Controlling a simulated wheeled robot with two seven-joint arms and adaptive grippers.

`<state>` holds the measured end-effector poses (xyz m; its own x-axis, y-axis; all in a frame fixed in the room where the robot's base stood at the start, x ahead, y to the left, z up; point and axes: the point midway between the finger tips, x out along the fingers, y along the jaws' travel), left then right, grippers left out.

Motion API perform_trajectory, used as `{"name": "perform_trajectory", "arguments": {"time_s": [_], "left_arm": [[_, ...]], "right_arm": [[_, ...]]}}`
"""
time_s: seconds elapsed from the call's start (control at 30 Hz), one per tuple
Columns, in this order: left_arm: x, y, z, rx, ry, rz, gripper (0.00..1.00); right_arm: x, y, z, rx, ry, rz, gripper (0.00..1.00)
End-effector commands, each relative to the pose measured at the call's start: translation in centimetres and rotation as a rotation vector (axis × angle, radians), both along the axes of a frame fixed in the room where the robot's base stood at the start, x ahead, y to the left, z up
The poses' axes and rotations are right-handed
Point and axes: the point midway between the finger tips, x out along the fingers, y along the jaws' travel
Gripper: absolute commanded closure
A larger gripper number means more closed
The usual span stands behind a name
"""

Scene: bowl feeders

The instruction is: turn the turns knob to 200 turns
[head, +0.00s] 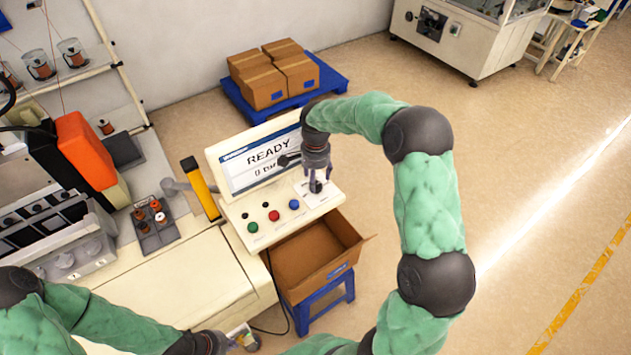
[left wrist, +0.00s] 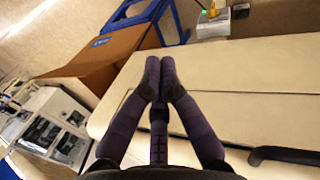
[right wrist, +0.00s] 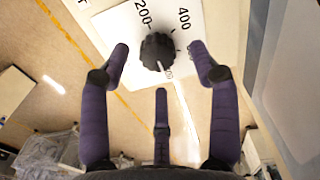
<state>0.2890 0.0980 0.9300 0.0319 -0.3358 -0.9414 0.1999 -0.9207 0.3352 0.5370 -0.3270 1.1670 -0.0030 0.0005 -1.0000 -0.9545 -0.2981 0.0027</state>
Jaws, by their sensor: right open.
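The turns knob (right wrist: 157,50) is black and round, on a white dial plate (right wrist: 190,20) marked 200 and 400; a further mark by its white pointer is too small to read surely. In the head view the knob (head: 317,187) sits at the right of the cream control panel (head: 265,222). My right gripper (right wrist: 159,53) is open, its fingers on either side of the knob with visible gaps. In the head view the right gripper (head: 316,172) is over the dial. My left gripper (left wrist: 160,62) is shut and empty; it shows at the bottom of the head view (head: 243,341).
The screen (head: 262,160) reads READY with a smaller, partly hidden line below. Green (head: 252,227), red (head: 274,215) and blue (head: 294,204) buttons are left of the knob. An open cardboard box (head: 310,255) is below the panel. A yellow post (head: 200,188) stands left.

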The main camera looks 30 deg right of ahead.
Motion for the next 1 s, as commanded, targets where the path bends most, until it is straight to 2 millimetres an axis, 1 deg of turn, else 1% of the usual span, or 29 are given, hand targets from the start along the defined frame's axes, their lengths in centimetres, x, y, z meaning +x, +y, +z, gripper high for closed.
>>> {"name": "perform_trajectory", "arguments": {"time_s": [0.03, 0.1, 0.2, 0.33, 0.57, 0.6, 0.67, 0.7, 0.8, 1.0], "left_arm": [[0.0, 0.0, 0.1, 0.000, 0.000, 0.000, 1.00], [0.0, 0.0, 0.2, 0.000, 0.000, 0.000, 1.00], [0.0, 0.0, 0.2, 0.000, 0.000, 0.000, 1.00], [0.0, 0.0, 0.3, 0.000, 0.000, 0.000, 1.00], [0.0, 0.0, 0.3, 0.000, 0.000, 0.000, 1.00], [0.0, 0.0, 0.3, 0.000, 0.000, 0.000, 1.00], [0.0, 0.0, 0.3, 0.000, 0.000, 0.000, 1.00], [0.0, 0.0, 0.3, 0.000, 0.000, 0.000, 1.00], [0.0, 0.0, 0.3, 0.000, 0.000, 0.000, 1.00], [0.0, 0.0, 0.2, 0.000, 0.000, 0.000, 1.00]], "right_arm": [[-0.1, 0.0, -0.7, 0.000, 0.002, 0.000, 0.38], [-0.1, -0.1, -1.5, -0.001, 0.002, 0.000, 0.38], [0.0, -0.1, -2.3, 0.000, 0.001, 0.000, 0.38], [0.0, 0.0, -2.8, 0.000, 0.000, 0.000, 0.38], [0.0, 0.0, -2.9, -0.001, 0.000, 0.000, 0.38], [0.0, 0.0, -2.9, -0.001, 0.000, 0.000, 0.41], [0.0, 0.0, -2.9, -0.001, 0.000, 0.000, 0.58], [0.0, 0.0, -2.9, -0.001, 0.000, 0.000, 0.69], [0.0, 0.0, -2.9, -0.001, 0.000, 0.000, 0.94], [0.0, 0.0, -2.9, -0.001, -0.001, 0.004, 0.94]]}}
